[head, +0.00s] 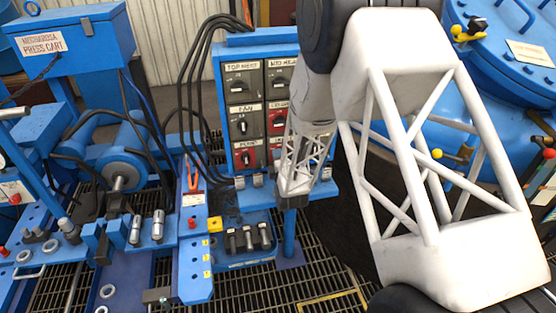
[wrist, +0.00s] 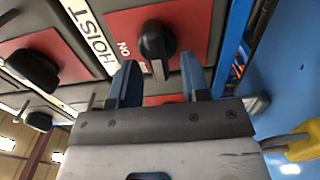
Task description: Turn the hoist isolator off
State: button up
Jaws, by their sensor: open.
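The hoist isolator (wrist: 157,42) is a black rotary knob on a red plate, beside a white strip lettered HOIST (wrist: 95,38). Its grip bar points down the wrist picture, towards the space between my fingers. The letters ON show to the left of the knob. My gripper (wrist: 158,78) is open, one dark blue finger on each side of the bar's end. I cannot tell whether either finger touches the knob. In the head view my arm hides the gripper and this isolator, on the right side of the blue switch panel (head: 261,43).
Other black knobs sit on the panel, including one at the left (wrist: 35,68) in the wrist view. Black cables run down the panel's left side. A tray of dark parts (head: 247,240) stands below it. A blue vessel (head: 505,50) is at the right.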

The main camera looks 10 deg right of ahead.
jog(key=shift+s, duration=0.1)
jog(key=s, duration=0.7)
jog(key=shift+s, duration=0.3)
dwell(0.6)
jog(key=s+r+m+g, duration=0.4)
jog(key=r, duration=0.4)
jog(key=s+r+m+g, duration=0.3)
jog(key=s+r+m, duration=0.2)
jog(key=r, duration=0.3)
jog(key=s+r+m+g, duration=0.2)
jog(key=s+r+m, duration=0.1)
jog(key=s, duration=0.6)
jog(key=s+r+m+g, duration=0.3)
jog(key=s+r, duration=0.1)
jog(key=s, duration=0.5)
jog(key=s+r+m+g, duration=0.3)
jog(key=s+r, duration=0.1)
jog(key=s, duration=0.6)
jog(key=shift+a, duration=0.3)
